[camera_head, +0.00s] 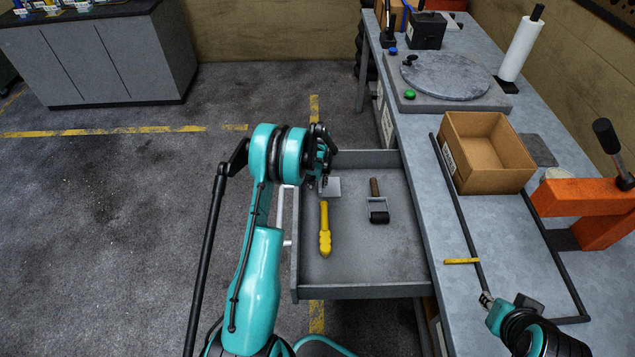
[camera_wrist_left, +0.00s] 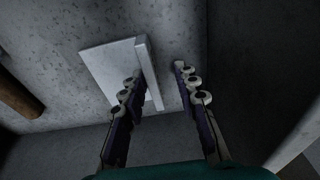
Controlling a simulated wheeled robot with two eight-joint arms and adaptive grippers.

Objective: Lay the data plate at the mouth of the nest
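A small grey plate with a raised lip, which looks like the data plate (camera_head: 331,187), lies in the open drawer near its back left corner. In the left wrist view the plate (camera_wrist_left: 108,72) lies flat, with its lip between my fingers in the picture. My left gripper (camera_head: 323,170) is over the plate. Its fingers (camera_wrist_left: 157,74) are apart, and I cannot tell whether either touches the lip. My right gripper (camera_head: 487,299) is at the bottom right over the bench, too small to read. I cannot tell which thing is the nest.
The drawer (camera_head: 365,291) also holds a yellow-handled tool (camera_head: 324,231) and a roller-like tool with a brown handle (camera_head: 378,210). On the bench are a cardboard box (camera_head: 487,155), a yellow strip (camera_head: 461,261), dark rails (camera_head: 458,205), an orange stand (camera_head: 590,205) and a round stone plate (camera_head: 445,77).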

